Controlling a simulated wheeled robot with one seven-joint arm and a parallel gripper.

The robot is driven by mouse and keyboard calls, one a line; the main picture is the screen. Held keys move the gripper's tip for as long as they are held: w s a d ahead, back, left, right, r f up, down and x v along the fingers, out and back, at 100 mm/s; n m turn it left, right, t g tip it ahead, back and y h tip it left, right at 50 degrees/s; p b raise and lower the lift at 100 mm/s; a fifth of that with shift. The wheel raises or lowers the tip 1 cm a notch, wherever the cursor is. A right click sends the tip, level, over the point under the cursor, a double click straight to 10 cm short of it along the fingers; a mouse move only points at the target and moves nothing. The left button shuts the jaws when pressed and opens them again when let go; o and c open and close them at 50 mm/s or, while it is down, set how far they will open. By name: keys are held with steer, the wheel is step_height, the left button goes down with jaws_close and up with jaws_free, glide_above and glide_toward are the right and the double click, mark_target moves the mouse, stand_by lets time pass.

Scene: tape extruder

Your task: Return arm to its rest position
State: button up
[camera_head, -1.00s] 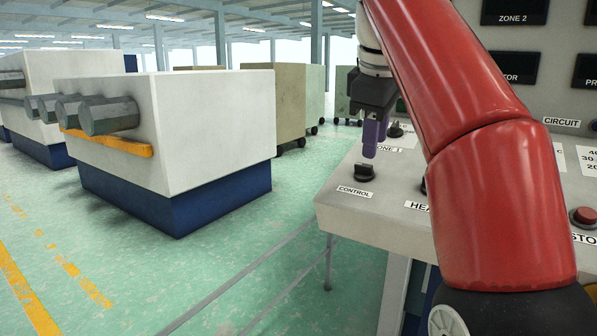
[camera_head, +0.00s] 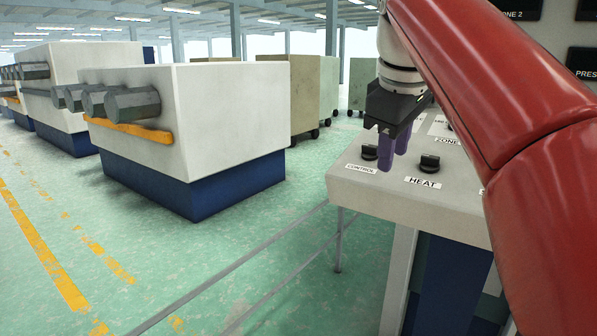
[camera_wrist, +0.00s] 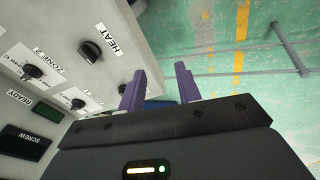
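My gripper (camera_head: 394,155) has two purple fingers pointing down above the sloped panel of a white control console (camera_head: 400,199). In the picture it is between the CONTROL knob (camera_head: 369,152) and the HEAT knob (camera_head: 429,163); whether it touches the panel cannot be told from this view. In the wrist view my gripper (camera_wrist: 160,88) shows its fingers apart with nothing between them. The black HEAT knob (camera_wrist: 90,51) is left of the fingers there. My red arm covers much of the console.
White-and-blue machines (camera_head: 190,109) with grey rollers stand at left. Beige cabinets (camera_head: 291,85) are behind. Green floor (camera_head: 270,270) with yellow lines is open at left. More knobs (camera_wrist: 33,71) and dark displays (camera_wrist: 24,142) show on the console in the wrist view.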

steer(key=s+f+m, duration=0.3)
steer(key=s+f, duration=0.2)
steer(key=f, duration=0.5)
steer(key=s+f+m, duration=0.3)
steer(key=s+f, duration=0.3)
steer(key=f, duration=0.4)
steer(key=s+d+f+m+t+y, duration=0.1)
steer(key=s+f+m, duration=0.2)
steer(key=s+f, duration=0.3)
step_height(320, 180, down, 4)
steer(key=shift+s, duration=0.25)
